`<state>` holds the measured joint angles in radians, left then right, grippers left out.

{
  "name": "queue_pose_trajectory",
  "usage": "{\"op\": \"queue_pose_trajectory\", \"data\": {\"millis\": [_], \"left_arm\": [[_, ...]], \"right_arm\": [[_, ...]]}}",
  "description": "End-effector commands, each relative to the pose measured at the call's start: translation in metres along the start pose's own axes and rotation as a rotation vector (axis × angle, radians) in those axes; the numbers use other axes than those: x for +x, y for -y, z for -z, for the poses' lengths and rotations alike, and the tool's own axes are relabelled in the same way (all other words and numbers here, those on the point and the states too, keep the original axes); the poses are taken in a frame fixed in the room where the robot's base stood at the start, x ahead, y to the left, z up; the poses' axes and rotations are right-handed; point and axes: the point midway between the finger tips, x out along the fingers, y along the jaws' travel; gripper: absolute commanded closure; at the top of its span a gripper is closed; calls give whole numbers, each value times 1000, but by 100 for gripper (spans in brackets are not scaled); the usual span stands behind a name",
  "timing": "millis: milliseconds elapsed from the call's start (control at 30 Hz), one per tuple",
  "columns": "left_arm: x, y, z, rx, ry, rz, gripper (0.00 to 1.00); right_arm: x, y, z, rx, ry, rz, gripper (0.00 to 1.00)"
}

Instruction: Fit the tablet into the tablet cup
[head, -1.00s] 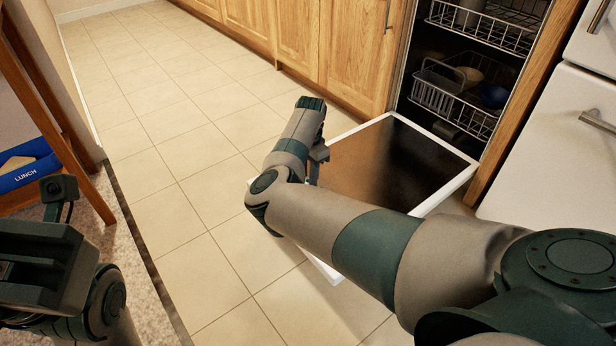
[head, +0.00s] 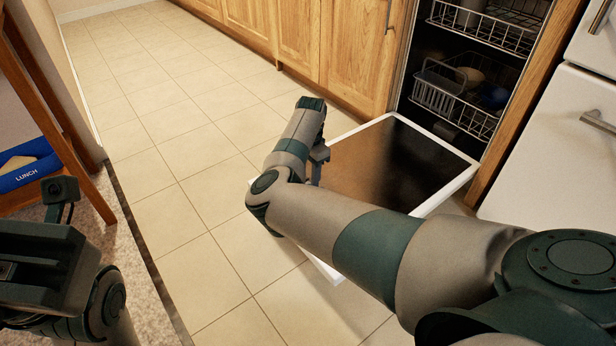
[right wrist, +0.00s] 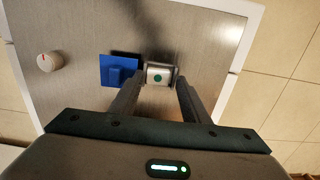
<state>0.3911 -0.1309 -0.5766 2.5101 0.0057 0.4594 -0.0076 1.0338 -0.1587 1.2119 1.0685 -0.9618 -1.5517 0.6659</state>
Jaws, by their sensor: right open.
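In the right wrist view a pale tablet with a green dot (right wrist: 158,78) is between the fingers of my right gripper (right wrist: 158,88), which is open. The tablet appears at the tablet cup, whose grey rim (right wrist: 172,70) shows around it; how deep it sits I cannot tell. A blue flap with a raised tab (right wrist: 119,71), seemingly the cup's lid, lies open to the left. In the head view my right gripper (head: 316,172) is over the near left part of the door, mostly hidden by my arm. My left gripper (head: 40,270) is at the lower left, its fingers hidden.
The open dishwasher door (head: 440,203) lies flat with a white rim. A round knob (right wrist: 49,62) stands on it. Racks with dishes (head: 470,95) are inside the dishwasher. A blue lunch box (head: 28,172) is at the far left. Tiled floor (head: 180,150) is clear.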

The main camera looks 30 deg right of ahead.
Motion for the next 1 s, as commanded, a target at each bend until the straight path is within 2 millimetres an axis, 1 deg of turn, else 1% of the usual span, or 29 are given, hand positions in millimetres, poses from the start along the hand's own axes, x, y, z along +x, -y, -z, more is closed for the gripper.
{"op": "queue_pose_trajectory", "data": {"millis": [33,700,1000], "left_arm": [[0,0,0,-1,-2,3,100],[0,0,0,0,-1,1,100],[-6,0,1,0,2,1,100]], "right_arm": [[4,-5,0,2,4,-13,48],[5,-6,0,3,4,-15,48],[4,-6,1,3,3,-15,48]]}}
